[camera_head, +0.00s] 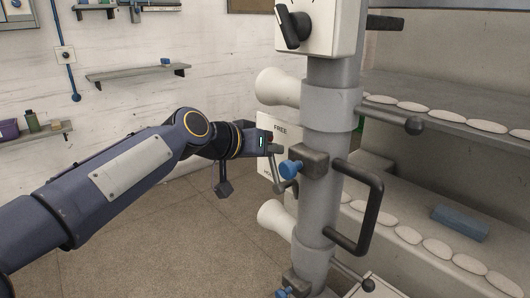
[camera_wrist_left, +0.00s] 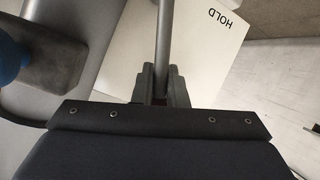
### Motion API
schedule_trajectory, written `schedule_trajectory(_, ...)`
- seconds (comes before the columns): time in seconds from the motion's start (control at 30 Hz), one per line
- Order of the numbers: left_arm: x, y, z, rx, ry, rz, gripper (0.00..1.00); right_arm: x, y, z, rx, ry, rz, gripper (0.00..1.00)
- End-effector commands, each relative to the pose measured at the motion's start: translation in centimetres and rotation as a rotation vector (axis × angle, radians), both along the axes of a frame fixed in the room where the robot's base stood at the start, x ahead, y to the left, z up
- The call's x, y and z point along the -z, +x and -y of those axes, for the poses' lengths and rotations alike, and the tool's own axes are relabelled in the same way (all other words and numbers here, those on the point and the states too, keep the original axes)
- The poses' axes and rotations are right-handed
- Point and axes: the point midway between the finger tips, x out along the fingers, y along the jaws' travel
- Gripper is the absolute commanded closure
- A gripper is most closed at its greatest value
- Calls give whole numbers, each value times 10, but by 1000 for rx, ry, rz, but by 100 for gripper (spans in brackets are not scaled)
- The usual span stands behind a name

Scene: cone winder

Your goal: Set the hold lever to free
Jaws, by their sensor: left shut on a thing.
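The hold lever is a thin grey rod that shows in the head view (camera_head: 278,171), slanting down from my left gripper to a dark rounded end beside the grey column (camera_head: 320,190). My left gripper (camera_head: 272,147) is shut on this rod. In the left wrist view the gripper's fingers (camera_wrist_left: 161,84) close around the rod (camera_wrist_left: 165,35). In the left wrist view the plate (camera_wrist_left: 205,45) reads HOLD. My right gripper is not in view.
A blue knob (camera_head: 291,167) on a dark block sits close to the lever. A black loop handle (camera_head: 372,205) stands out at the column's right. White cones (camera_head: 275,88) stick out to the left. Shelves with white pieces (camera_head: 465,265) stand at right. Floor at left is clear.

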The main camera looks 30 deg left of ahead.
Motion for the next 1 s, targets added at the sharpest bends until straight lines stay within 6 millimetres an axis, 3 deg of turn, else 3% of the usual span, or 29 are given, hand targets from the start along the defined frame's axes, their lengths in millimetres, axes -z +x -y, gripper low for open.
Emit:
schedule_trajectory(0.7, -5, -3, 7, 1, 71, 35, 100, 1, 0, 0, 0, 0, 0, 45)
schedule_trajectory(0.73, -5, -3, 7, 1, 71, 34, 86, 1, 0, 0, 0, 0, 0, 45)
schedule_trajectory(0.87, -4, -2, 7, 1, 71, 34, 69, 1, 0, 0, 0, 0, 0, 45)
schedule_trajectory(1.0, -3, -3, 7, 1, 71, 32, 66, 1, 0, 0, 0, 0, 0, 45)
